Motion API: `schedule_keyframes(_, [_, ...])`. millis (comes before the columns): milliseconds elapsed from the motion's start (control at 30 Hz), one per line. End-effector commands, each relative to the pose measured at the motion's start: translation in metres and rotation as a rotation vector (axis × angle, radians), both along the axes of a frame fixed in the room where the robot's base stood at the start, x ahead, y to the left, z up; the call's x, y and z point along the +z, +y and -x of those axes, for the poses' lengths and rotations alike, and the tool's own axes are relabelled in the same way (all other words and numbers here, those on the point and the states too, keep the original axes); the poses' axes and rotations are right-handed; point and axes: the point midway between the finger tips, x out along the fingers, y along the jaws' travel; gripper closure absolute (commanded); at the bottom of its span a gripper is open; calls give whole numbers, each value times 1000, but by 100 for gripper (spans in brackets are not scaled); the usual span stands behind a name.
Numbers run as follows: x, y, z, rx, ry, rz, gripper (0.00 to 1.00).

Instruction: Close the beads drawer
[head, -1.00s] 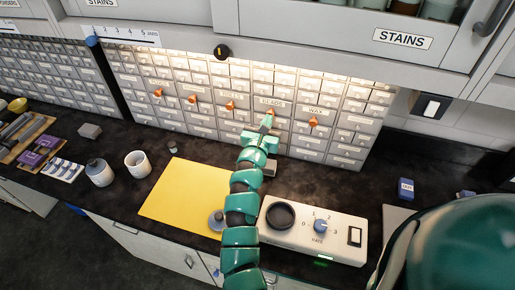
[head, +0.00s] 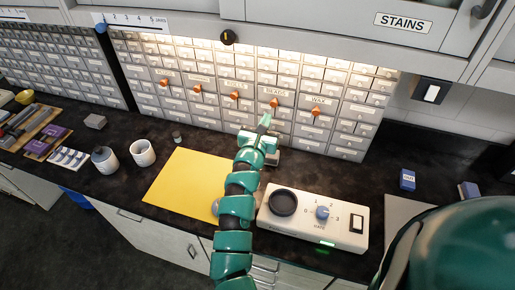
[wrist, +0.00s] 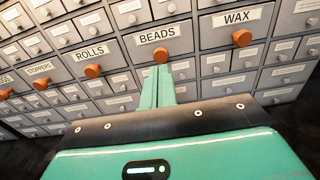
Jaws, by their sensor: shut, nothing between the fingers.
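The beads drawer (head: 271,92) is in the grey drawer cabinet, with a BEADS label above an orange knob (head: 273,103). In the wrist view the beads drawer (wrist: 158,36) is straight ahead, its front looking about level with its neighbours. My gripper (head: 265,117) is shut and empty, just in front of and slightly below the knob. In the wrist view my gripper's fingertips (wrist: 162,69) end at the lower edge of the knob; I cannot tell whether they touch it.
Rolls (wrist: 90,52) and wax (wrist: 238,20) drawers with orange knobs flank the beads drawer. On the dark counter are a yellow sheet (head: 182,185), a white hot plate (head: 300,228), a white cup (head: 142,153) and a grey jar (head: 105,160). An upper cabinet overhangs the drawers.

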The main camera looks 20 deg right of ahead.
Motion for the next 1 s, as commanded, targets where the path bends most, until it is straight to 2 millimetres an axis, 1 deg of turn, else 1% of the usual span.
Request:
schedule_keyframes(67, [-4,6,10,-1,1,-4,100])
schedule_keyframes(300, [-4,22,34,0,1,-3,100])
schedule_keyframes(600, [-4,40,59,0,1,-2,100])
schedule_keyframes(800, [-3,46,69,0,3,-1,100])
schedule_keyframes(1000, [-3,48,72,0,4,-1,100])
